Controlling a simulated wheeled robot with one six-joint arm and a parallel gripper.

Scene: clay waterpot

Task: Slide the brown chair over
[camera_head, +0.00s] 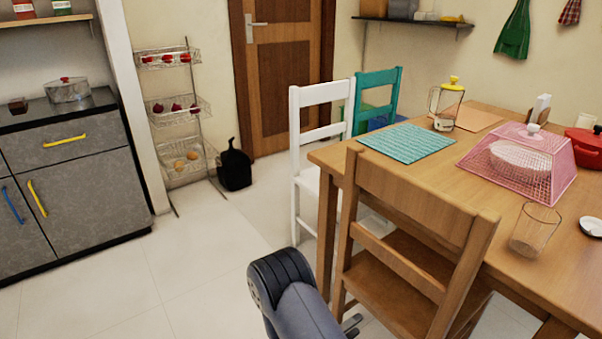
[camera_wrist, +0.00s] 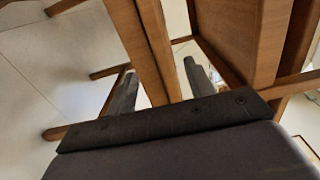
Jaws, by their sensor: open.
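The brown wooden chair (camera_head: 405,250) stands upright at the near side of the wooden table, its backrest toward me and its seat partly under the tabletop. My gripper (camera_head: 352,325) is low beside the chair's left side in the head view, mostly hidden by my arm. In the wrist view my gripper (camera_wrist: 158,78) is open, with a finger on each side of a wooden post of the brown chair (camera_wrist: 155,45). Whether either finger touches the post I cannot tell.
The wooden table (camera_head: 325,157) fills the right side, with a pink mesh cover (camera_head: 520,165) and a glass (camera_head: 534,230) on it. A white chair (camera_head: 295,140) and a teal chair (camera_head: 378,95) stand behind. The tiled floor (camera_head: 190,255) at left is clear.

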